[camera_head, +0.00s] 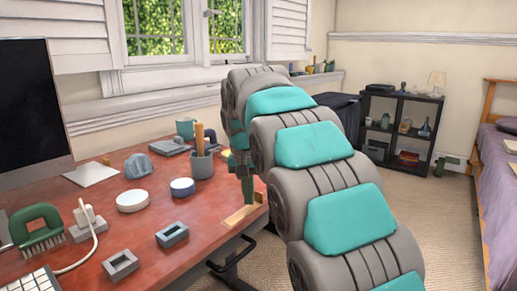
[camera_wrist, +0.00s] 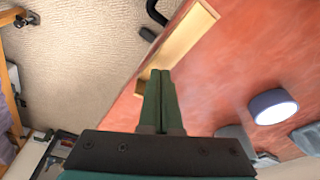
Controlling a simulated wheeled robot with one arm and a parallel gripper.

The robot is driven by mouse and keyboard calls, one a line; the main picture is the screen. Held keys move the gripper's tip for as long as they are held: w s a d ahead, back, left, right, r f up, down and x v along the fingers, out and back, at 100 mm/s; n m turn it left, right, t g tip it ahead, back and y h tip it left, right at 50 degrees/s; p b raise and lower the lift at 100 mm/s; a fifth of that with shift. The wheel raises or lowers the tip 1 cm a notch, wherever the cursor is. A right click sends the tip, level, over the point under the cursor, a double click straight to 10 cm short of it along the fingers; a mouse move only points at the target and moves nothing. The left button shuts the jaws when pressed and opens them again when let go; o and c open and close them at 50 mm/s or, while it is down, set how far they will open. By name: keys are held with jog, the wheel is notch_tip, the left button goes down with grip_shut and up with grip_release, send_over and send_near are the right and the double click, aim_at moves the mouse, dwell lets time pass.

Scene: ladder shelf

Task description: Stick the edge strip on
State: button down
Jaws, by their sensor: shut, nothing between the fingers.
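The edge strip (camera_head: 237,216) is a pale wooden strip lying along the desk's edge, beside my arm. In the wrist view the strip (camera_wrist: 186,36) runs slantwise along the border between red desk top and carpet. I cannot tell whether it is fixed. My gripper (camera_head: 250,202) points down at the strip, with its dark green fingers together and nothing between them. In the wrist view the fingertips (camera_wrist: 161,72) are at the strip's nearer end; whether they touch it is unclear. My arm may hide part of the strip in the head view.
A dark shelf (camera_head: 400,125) and bed (camera_head: 497,155) stand beyond. Carpet lies below the desk edge.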

jog(key=shift+f+b, duration=0.3)
jog(key=shift+f, duration=0.3)
dwell(1.0)
jog(key=shift+r, duration=0.15)
jog(key=shift+r+p, duration=1.55)
jog(key=shift+r, duration=1.35)
jog(key=s+d+f+g, duration=0.1)
jog(key=s+d+f, duration=0.1)
jog(key=s+d, duration=0.6)
jog(key=s+d+f+g, duration=0.1)
jog(key=s+d+f, duration=0.2)
jog(key=s, duration=0.8)
jog(key=s+d+f+n+g, duration=0.1)
jog(key=s+d+f, duration=0.2)
jog(key=s+f, duration=0.5)
jog(key=s+d+f+g, duration=0.1)
jog(key=s+d+f, duration=0.2)
jog(key=s, duration=1.1)
notch_tip(320, 180, down, 2)
jog(key=shift+d+f+n, duration=0.2)
jog(key=shift+d+n, duration=0.05)
jog(key=shift+n, duration=0.05)
